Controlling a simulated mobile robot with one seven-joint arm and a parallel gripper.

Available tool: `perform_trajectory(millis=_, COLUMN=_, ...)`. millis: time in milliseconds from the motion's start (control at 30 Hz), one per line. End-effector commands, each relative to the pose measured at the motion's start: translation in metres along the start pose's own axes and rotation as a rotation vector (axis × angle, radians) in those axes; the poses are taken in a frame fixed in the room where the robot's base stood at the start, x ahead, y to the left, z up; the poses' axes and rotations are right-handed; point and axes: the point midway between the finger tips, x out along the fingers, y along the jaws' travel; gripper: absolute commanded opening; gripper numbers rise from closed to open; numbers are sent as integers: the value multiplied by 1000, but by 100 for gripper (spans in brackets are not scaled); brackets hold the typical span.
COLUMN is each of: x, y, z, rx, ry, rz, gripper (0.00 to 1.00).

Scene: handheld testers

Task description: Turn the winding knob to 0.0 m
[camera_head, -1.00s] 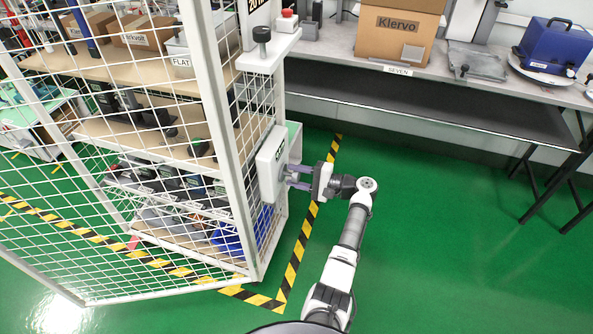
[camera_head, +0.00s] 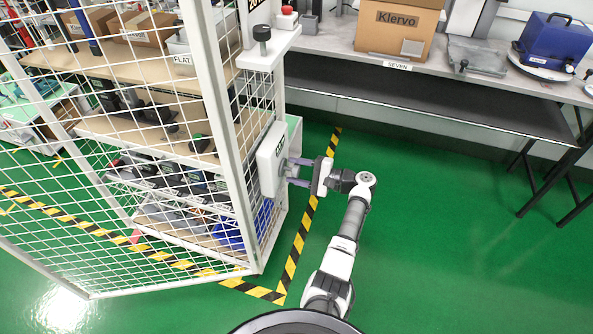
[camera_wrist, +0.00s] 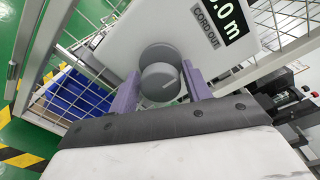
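A white box (camera_head: 268,165) hangs on the cage post, and its front carries the grey round winding knob (camera_wrist: 160,82). My gripper (camera_wrist: 161,78) faces the box, one purple finger on each side of the knob, with almost no gap showing. A short light mark shows on the knob's face. In the head view my gripper (camera_head: 290,170) reaches the box from the right; the knob is hard to make out there.
The mesh cage (camera_head: 110,220) and its shelves stand left of the box. A small ledge (camera_head: 270,50) with a black knob is above it. A grey bench (camera_head: 480,75) with a Klervo carton (camera_head: 400,30) runs behind. Green floor right of my arm is clear.

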Motion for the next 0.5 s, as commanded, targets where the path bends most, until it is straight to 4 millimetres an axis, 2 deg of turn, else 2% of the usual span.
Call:
perform_trajectory(millis=33, x=0, y=0, z=0, rx=0, ry=0, rz=0, gripper=55)
perform_trajectory(millis=100, x=0, y=0, z=0, rx=-1, ry=0, rz=0, gripper=61)
perform_trajectory(millis=367, x=-1, y=0, z=0, rx=-2, ry=0, rz=0, gripper=61)
perform_trajectory(millis=500, x=-11, y=0, z=-1, rx=-2, ry=1, rz=-1, gripper=61)
